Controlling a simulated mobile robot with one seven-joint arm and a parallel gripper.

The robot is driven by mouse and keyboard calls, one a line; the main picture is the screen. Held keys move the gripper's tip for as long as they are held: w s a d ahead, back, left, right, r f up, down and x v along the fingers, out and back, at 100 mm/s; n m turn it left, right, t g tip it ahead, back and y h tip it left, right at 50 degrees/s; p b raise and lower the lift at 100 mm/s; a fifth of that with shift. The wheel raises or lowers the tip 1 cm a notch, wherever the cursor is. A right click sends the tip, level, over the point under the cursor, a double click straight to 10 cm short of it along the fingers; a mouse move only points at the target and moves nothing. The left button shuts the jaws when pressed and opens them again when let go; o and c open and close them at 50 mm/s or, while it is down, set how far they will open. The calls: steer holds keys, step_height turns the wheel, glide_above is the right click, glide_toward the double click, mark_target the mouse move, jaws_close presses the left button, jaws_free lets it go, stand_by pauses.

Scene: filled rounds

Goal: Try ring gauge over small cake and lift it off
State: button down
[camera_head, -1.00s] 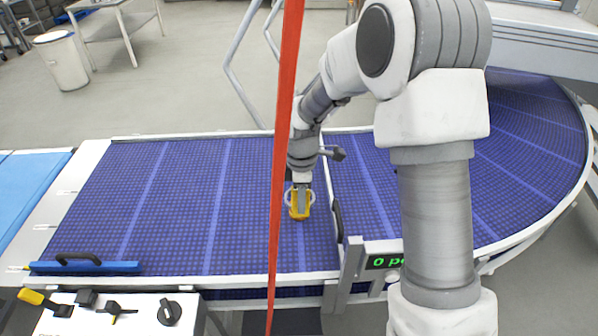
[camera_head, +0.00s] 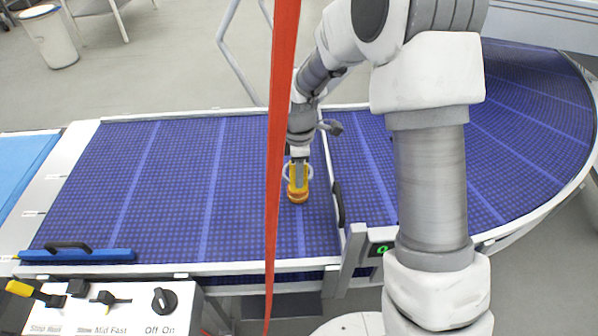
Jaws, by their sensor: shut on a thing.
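My gripper (camera_head: 298,188), with yellow fingers, points down low over the blue belt, just left of a metal divider. It is shut on what looks like the ring gauge (camera_head: 286,170), a pale thin ring showing mostly to the left of and behind the fingers. A small rounded orange-brown thing, seemingly the small cake (camera_head: 297,199), shows at the fingertips. The fingers hide part of both. I cannot tell whether the ring is around the cake or above it, or whether the cake touches the belt.
A red strap (camera_head: 279,130) hangs across the view just left of my gripper. The blue belt (camera_head: 180,190) is clear to the left, apart from a blue bar with a black handle (camera_head: 80,254) at its front edge. A control panel (camera_head: 110,308) stands in front.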

steer(key=shift+f+b, duration=0.9)
steer(key=shift+f, duration=0.65)
steer(key=shift+f+b, duration=1.75)
steer(key=shift+f, duration=0.7)
stand_by(0.3)
steer(key=shift+c, duration=1)
jaws_free()
steer(key=shift+r, duration=0.1)
steer(key=shift+r+p, duration=2.55)
steer(key=shift+r, duration=0.95)
steer(key=shift+f, duration=0.1)
